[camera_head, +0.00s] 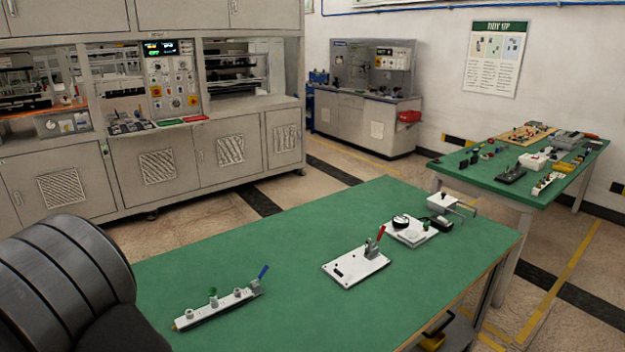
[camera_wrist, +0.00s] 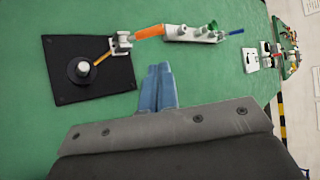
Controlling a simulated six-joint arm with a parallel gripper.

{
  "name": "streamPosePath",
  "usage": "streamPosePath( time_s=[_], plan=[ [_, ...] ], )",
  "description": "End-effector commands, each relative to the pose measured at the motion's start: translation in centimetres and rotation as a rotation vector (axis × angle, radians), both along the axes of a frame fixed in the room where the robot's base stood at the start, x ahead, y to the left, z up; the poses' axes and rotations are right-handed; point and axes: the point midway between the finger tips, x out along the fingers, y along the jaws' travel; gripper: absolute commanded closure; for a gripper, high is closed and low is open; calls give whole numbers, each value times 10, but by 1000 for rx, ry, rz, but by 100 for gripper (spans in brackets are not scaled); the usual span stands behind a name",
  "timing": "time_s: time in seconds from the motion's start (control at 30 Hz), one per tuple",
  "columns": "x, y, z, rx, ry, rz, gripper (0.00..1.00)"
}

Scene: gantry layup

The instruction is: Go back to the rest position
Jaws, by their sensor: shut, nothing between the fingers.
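My gripper (camera_wrist: 158,88) shows in the wrist view with its two blue fingers together and nothing between them. It is over the green table (camera_wrist: 215,80), which also shows in the head view (camera_head: 290,260). The gripper itself is not visible in the head view; a dark rounded part of my own body fills the lower left there. In the wrist view, a black plate (camera_wrist: 110,85) with a round knob and an orange-handled clamp (camera_wrist: 149,32) lie ahead and to the left of the fingers.
A white strip with fittings and a blue lever (camera_head: 217,305) lies on the table's near left. A white plate with a red-handled clamp (camera_head: 355,266) and a white device with a black dial (camera_head: 410,230) stand farther right. A second green table (camera_head: 480,170) stands beyond.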

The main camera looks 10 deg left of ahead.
Motion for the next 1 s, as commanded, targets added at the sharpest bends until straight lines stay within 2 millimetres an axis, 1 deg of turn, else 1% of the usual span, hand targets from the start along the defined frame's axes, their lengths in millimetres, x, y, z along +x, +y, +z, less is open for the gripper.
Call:
streamPosePath(
  time_s=[0.17,0.37,0.7,1.0],
  plan=[
    [17,-1,-10,-2,1,-3,100],
    [49,-2,-29,2,4,-4,100],
    [61,-18,-43,155,188,5,100],
    [67,-30,-51,301,338,4,100]
  ],
)
